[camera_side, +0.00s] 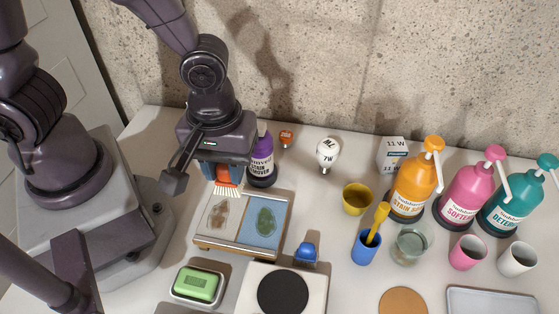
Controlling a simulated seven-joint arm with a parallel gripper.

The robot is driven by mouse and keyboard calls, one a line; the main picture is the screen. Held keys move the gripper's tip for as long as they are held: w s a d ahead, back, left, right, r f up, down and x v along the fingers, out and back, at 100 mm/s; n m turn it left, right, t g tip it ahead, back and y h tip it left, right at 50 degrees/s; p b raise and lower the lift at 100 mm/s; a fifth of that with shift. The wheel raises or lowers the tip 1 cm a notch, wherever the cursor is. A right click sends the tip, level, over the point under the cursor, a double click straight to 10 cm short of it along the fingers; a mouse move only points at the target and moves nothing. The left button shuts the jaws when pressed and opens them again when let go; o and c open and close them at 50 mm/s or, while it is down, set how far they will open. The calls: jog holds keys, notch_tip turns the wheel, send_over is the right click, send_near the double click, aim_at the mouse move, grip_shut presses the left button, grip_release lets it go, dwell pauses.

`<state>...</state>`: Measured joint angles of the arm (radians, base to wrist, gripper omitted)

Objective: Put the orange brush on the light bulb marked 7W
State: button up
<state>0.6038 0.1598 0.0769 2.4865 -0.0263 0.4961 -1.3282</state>
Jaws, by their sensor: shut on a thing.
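My gripper (222,172) is shut on the orange brush (226,188), whose pale bristles point down. It holds the brush over the back of a wooden tray with a white and a blue panel. Part of the brush is hidden between the fingers.
A purple bottle (261,160) stands right beside my gripper, with a small orange item (286,138) behind it. Right of the bulb are an 11 W box (393,152), a yellow cup (356,198) and pump bottles (413,188). The tray (272,259) lies below.

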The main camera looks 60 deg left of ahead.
jog(key=w+a+r, duration=0.6)
jog(key=w+r, duration=0.3)
jog(key=w, duration=0.1)
send_over(329, 144)
notch_tip(329, 144, down, 10)
jog(key=shift+s+r, duration=0.1)
jog(key=shift+s, duration=0.05)
jog(key=shift+w+f, duration=0.2)
jog(key=shift+f, duration=1.55)
jog(key=shift+f, duration=0.2)
jog(key=o, duration=0.9)
jog(key=shift+o, duration=0.2)
jog(key=shift+r, duration=0.1)
